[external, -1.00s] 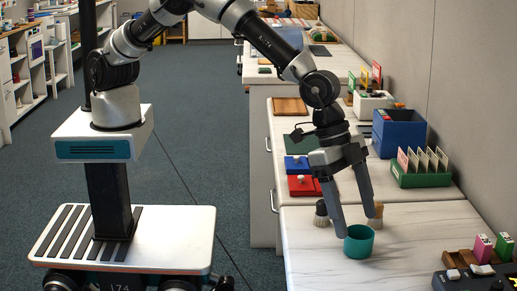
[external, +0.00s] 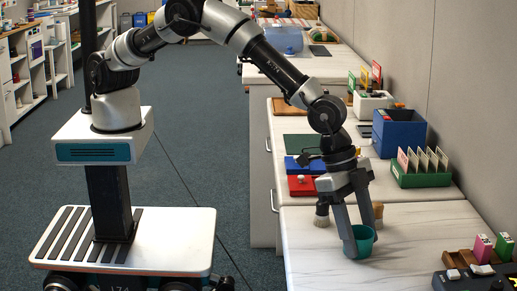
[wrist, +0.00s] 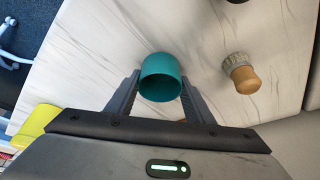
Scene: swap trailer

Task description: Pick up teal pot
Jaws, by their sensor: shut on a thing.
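The teal pot (external: 364,241) is a small open round pot on the white marbled counter in the external view. In the wrist view the teal pot (wrist: 160,72) sits between the fingers, tilted in the picture with its open mouth toward the camera. My gripper (external: 359,246) is shut on it, with one finger on each side; the fingers also show in the wrist view (wrist: 158,100). In the external view one finger hides part of the pot's left side. The pot appears to be at counter level; I cannot tell whether it touches the surface.
A brush with a tan handle (wrist: 245,80) stands near the pot, and a dark-handled brush (external: 322,214) is left of it. The counter's front is clear.

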